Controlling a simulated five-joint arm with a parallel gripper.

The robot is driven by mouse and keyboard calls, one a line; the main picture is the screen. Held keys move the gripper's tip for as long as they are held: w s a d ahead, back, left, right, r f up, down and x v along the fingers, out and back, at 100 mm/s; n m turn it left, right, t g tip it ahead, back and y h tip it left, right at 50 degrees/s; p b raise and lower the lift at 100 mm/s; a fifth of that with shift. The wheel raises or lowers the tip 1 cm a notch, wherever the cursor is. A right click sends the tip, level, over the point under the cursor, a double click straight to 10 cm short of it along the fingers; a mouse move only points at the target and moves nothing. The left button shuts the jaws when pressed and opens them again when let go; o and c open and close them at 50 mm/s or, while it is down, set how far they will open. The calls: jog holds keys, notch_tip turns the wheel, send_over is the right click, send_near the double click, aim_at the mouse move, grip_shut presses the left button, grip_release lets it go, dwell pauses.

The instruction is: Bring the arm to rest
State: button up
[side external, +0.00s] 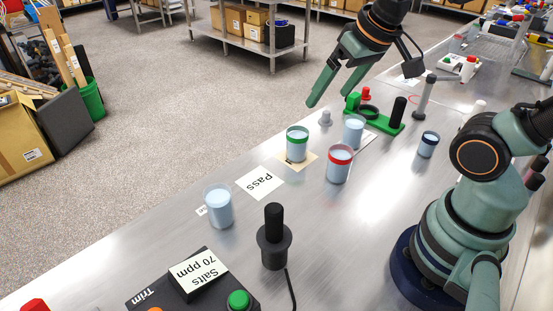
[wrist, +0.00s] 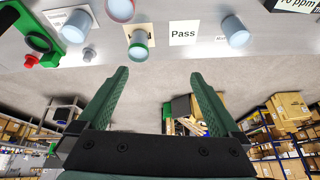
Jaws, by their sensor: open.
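My gripper (side external: 327,100) is open and empty in the side view, raised above the table's far edge, beyond the cups. In the wrist view my gripper (wrist: 160,73) has its two green fingers spread wide with only floor between them. A green-banded cup (side external: 297,145) stands upright on a tan card, below and apart from the fingers. It also shows in the wrist view (wrist: 138,40). A red-banded cup (side external: 339,168) stands to its right.
Plain cups stand at back (side external: 354,132) and front left (side external: 218,208); a dark-banded cup (side external: 428,146) is right. A Pass card (side external: 260,183), green stand (side external: 384,123), black post (side external: 274,240) and Salts display (side external: 199,271) share the metal table (side external: 150,253). Floor lies beyond its edge.

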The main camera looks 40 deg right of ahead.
jog(key=shift+s+a+n, duration=0.2)
jog(key=shift+s+n, duration=0.3)
jog(key=shift+n, duration=0.4)
